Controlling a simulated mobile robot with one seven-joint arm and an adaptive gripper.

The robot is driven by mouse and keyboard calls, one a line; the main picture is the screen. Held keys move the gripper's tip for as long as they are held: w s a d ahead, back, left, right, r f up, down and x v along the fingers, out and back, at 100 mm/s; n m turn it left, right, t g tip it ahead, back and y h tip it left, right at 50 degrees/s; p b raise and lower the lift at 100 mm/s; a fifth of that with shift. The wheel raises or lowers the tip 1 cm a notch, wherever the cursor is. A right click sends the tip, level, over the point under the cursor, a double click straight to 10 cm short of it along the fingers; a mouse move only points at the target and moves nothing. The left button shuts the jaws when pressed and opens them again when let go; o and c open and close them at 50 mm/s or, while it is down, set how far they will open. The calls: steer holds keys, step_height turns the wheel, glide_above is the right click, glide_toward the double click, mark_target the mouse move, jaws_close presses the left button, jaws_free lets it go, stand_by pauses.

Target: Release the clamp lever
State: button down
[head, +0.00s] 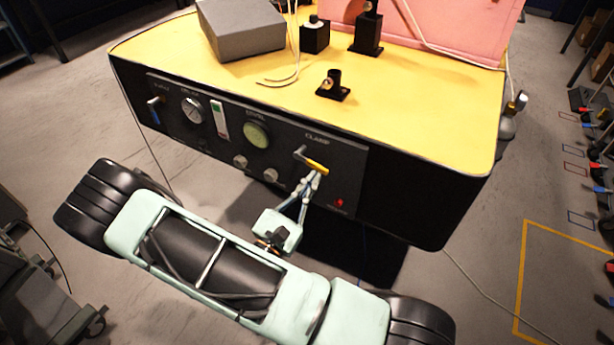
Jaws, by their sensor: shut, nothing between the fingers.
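The clamp lever (316,167) is a yellow-orange handle on a grey pivot, under the word CLAMP on the black front panel (345,172). It slants down to the right from its pivot. My gripper (316,175) is shut with nothing between its fingers. Its fingertips are at the lower right end of the lever, close to it or touching; I cannot tell which. My arm crosses the lower part of the picture in front of the panel.
The panel also bears a blue-handled switch (153,110), a white dial (192,110), a round greenish gauge (257,135), knobs and a red light (339,203). The yellow top (420,105) carries a grey box (240,28), small black mounts and pink foam (450,25). Grey floor lies right.

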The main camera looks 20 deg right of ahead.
steer(key=shift+s+d+r+n+p, duration=0.2)
steer(key=shift+r+n+p, duration=0.35)
steer(key=shift+r+n, duration=0.05)
steer(key=shift+d+r, duration=0.1)
stand_by(0.4)
steer(key=s+a+f+b, duration=0.2)
steer(key=s+a+f, duration=0.4)
steer(key=s+a, duration=0.1)
steer(key=shift+f+b, duration=0.3)
steer(key=shift+r, duration=0.1)
stand_by(0.5)
